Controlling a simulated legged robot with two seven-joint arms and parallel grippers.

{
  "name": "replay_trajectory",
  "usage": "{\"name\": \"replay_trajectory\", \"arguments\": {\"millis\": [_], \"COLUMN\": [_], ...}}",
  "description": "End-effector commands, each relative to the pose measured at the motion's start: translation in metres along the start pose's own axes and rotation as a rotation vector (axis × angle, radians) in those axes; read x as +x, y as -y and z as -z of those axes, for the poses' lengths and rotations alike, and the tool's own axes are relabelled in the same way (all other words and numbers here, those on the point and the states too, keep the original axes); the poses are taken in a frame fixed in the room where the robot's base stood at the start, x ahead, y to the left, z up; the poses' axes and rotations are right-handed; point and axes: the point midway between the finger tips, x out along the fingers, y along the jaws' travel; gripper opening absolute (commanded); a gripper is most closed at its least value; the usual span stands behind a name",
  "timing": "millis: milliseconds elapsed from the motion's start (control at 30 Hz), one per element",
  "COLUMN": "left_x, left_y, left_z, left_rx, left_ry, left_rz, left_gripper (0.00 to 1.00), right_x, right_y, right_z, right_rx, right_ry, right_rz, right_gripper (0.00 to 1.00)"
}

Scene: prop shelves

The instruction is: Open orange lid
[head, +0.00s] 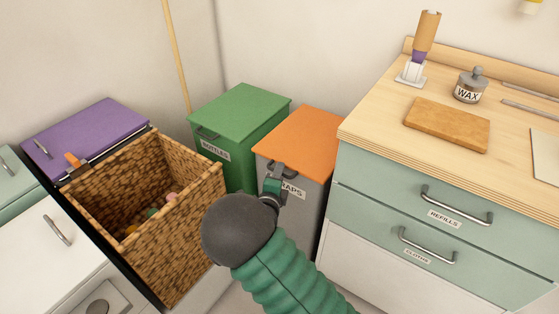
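The orange lid (304,138) lies flat and closed on a grey bin (304,214), between the green bin and the drawer cabinet. A label on the bin's front is partly hidden by my gripper and reads "...APS". My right gripper (278,172) is at the front edge of the orange lid, near its left part, where a dark handle seems to be. Its fingers are small and dark here, and I cannot tell whether they are shut on the handle. My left gripper is not in view.
A green bin (239,112) labelled "BOTTLES" stands left of the grey bin. A wicker basket (190,240) holding small items and a purple lid (87,136) are further left. The drawer cabinet (430,215) with a wooden top stands close on the right.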

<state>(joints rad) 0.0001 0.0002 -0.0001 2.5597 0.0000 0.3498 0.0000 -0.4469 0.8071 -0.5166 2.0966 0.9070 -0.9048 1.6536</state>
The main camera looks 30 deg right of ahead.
Motion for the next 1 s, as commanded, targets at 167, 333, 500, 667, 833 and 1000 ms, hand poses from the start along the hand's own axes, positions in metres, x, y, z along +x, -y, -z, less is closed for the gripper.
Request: {"name": "replay_trajectory", "arguments": {"millis": [167, 333, 500, 667, 833, 1000], "left_x": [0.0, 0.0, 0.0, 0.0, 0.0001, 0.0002], "left_y": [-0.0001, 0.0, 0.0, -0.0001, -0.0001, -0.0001], "left_z": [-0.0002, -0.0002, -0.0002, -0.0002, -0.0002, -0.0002], "left_rx": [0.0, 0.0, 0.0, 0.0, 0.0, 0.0], "left_ry": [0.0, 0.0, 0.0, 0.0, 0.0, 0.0], "left_rz": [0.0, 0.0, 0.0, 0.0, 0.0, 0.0], "left_gripper": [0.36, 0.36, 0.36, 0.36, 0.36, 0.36], "right_x": [-0.003, -0.003, -0.0014, -0.001, -0.0007, -0.0007], "right_y": [-0.0008, -0.0009, -0.002, -0.0023, -0.0025, -0.0028], "right_z": [0.0008, 0.0003, 0.0015, 0.0021, 0.0029, 0.0035], "right_rx": [-0.001, -0.002, 0.0, 0.001, 0.0, -0.001], "right_ry": [-0.001, -0.001, -0.001, -0.002, -0.004, -0.006], "right_rz": [0.002, 0.002, -0.001, -0.001, -0.002, -0.002], "right_gripper": [0.33, 0.33, 0.12, 0.0, 0.0, 0.0]}}
